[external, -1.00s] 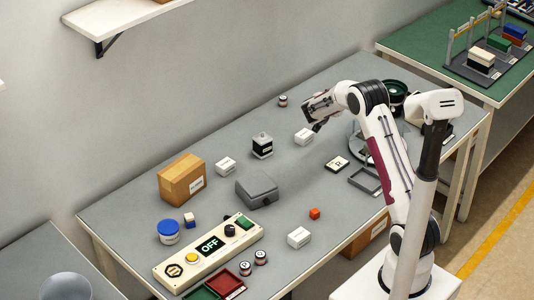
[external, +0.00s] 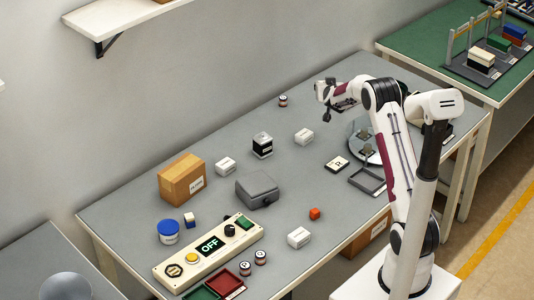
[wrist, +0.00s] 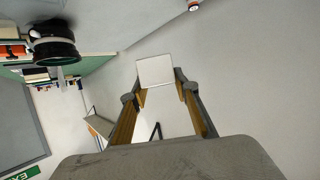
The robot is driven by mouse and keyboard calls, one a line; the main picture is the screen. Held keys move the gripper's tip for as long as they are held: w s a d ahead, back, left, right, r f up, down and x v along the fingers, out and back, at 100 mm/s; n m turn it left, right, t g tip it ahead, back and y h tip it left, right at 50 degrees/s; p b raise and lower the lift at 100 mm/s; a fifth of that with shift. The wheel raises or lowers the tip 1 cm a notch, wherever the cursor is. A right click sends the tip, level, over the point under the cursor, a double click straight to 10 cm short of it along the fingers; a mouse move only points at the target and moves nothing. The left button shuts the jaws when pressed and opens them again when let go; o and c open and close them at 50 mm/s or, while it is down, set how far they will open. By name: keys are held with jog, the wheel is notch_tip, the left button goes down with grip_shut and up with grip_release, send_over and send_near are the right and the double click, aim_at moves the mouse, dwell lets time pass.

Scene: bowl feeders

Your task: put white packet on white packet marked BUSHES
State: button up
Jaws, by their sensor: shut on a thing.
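My gripper (external: 325,95) is raised above the far right part of the grey table. In the wrist view its two fingers (wrist: 160,92) are shut on a white packet (wrist: 155,69), which shows as a plain pale square at the fingertips. I cannot make out the held packet in the external view. Three other white packets lie on the table: one near the back (external: 304,137), one left of centre (external: 225,166), and one near the front edge (external: 299,237). Their labels are too small to read, so I cannot tell which is marked BUSHES.
A black-and-white block (external: 262,145) stands between the two rear packets. A grey box (external: 257,189), brown carton (external: 182,180), red cube (external: 315,213) and control panel (external: 208,250) are on the table. A round glassy plate (external: 362,145) is at the right, near my arm.

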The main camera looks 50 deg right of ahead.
jog(key=shift+w+a+f+n+t+y, duration=0.4)
jog(key=shift+w+a+n+t+y, duration=0.1)
jog(key=shift+w+a+n+y, duration=0.2)
jog(key=w+a+f+n+t+y, duration=0.1)
jog(key=a+f+n+y, duration=0.1)
jog(key=a+f, duration=0.3)
jog(key=shift+w+a+n+t+y, duration=0.15)
jog(key=shift+w+n+t+y, duration=0.1)
jog(key=shift+n+t+y, duration=0.05)
dwell(0.5)
send_over(305, 135)
jog(key=shift+f, duration=3.05)
jog(key=shift+f, duration=1.9)
jog(key=shift+f, duration=0.15)
